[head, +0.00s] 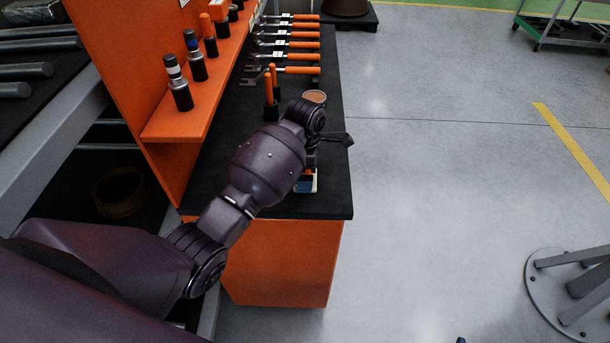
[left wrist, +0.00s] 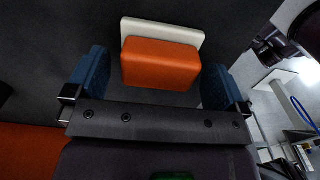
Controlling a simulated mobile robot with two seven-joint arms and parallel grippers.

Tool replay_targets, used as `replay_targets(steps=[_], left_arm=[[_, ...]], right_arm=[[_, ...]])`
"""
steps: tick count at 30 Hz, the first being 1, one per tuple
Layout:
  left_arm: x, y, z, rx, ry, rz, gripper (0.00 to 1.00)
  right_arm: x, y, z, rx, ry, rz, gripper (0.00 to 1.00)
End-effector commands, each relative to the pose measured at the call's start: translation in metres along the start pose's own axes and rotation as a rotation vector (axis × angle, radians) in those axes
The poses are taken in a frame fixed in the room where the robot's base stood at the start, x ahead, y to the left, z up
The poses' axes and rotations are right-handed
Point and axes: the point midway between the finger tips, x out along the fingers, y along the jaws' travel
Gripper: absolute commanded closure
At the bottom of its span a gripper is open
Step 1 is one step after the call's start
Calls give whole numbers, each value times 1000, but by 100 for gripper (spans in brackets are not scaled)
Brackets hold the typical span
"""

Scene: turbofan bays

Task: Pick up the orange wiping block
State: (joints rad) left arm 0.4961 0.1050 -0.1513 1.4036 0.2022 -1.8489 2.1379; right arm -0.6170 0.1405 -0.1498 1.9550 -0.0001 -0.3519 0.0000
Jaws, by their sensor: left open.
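The orange wiping block (left wrist: 160,64) lies on the dark bench top in the left wrist view, with a white pad (left wrist: 190,34) along its far edge. My left gripper (left wrist: 154,82) is open, with one blue finger to either side of the block. Gaps show between the fingers and the block, and I see no contact. In the head view my left arm hangs over the bench's near part and hides most of the gripper; a bit of orange and white shows beneath it. My right gripper is not in view.
The black bench top (head: 330,190) has an orange upright with a shelf (head: 178,128) of tools on its left. Orange-handled wrenches (head: 290,44) lie at the back. Upright orange-handled tools (head: 270,95) and a brown cup (head: 314,97) stand near my wrist. Open floor lies to the right.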

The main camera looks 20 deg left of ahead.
Motion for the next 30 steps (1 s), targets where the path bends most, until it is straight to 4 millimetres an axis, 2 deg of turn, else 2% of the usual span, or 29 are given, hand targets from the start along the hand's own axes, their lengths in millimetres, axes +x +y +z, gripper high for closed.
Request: replay_targets(steps=[3,10,20,30], left_arm=[[7,0,0,-1,0,0,0],[8,0,0,-1,-1,1,0],[8,0,0,-1,-1,1,49],[2,1,0,0,-2,3,50]], right_arm=[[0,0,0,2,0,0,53],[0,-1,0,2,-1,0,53],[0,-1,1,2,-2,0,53],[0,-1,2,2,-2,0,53]])
